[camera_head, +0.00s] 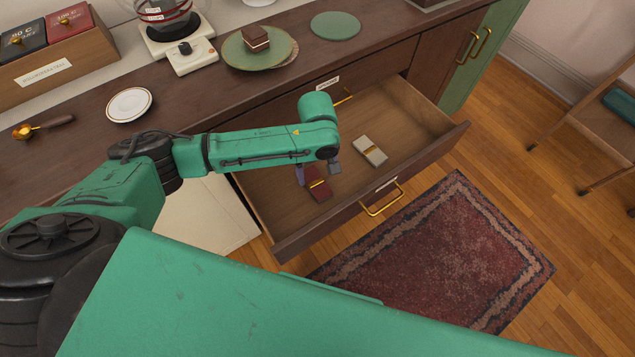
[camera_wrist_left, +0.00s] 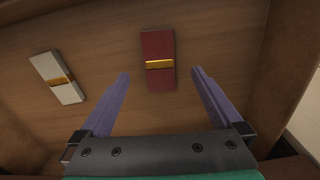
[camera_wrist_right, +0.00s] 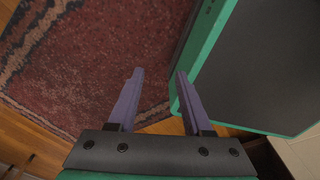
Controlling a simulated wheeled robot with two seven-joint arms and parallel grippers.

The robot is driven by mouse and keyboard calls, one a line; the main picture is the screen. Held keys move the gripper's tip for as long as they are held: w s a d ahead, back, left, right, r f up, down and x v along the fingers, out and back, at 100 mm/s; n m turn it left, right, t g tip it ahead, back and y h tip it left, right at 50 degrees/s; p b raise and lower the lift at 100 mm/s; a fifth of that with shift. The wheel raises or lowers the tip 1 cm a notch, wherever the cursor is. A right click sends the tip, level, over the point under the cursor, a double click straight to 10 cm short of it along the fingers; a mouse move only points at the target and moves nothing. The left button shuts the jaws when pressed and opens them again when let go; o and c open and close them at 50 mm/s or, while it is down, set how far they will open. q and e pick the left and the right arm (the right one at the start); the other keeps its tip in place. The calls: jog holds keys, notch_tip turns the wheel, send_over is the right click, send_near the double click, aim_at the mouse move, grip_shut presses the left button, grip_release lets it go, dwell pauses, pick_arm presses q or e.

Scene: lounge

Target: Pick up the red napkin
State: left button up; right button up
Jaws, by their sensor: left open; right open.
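The red napkin (camera_head: 318,187) is folded flat with a gold band and lies on the floor of the open drawer (camera_head: 281,205). In the left wrist view the red napkin (camera_wrist_left: 158,62) lies beyond and between my left fingertips. My left gripper (camera_head: 319,170) is over the drawer, open and empty, with its fingers pointing down towards the napkin. In the left wrist view my left gripper (camera_wrist_left: 160,74) shows its two fingers well apart. My right gripper (camera_wrist_right: 158,72) is open and empty above the rug, seen only in the right wrist view.
A white napkin (camera_head: 370,151) with a gold band lies right of the red one; it also shows in the left wrist view (camera_wrist_left: 57,78). The drawer's front panel has a gold handle (camera_head: 382,199). A patterned rug (camera_head: 440,255) lies below. The counter holds a plate (camera_head: 129,104) and a cake (camera_head: 255,38).

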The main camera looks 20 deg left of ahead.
aim_at(318, 185)
pick_arm(q)
notch_tip(318, 185, down, 7)
jog(key=shift+d+r+b, duration=0.15)
jog(key=shift+r+b, duration=0.05)
jog(key=shift+b, duration=0.3)
jog(key=c, duration=1.4)
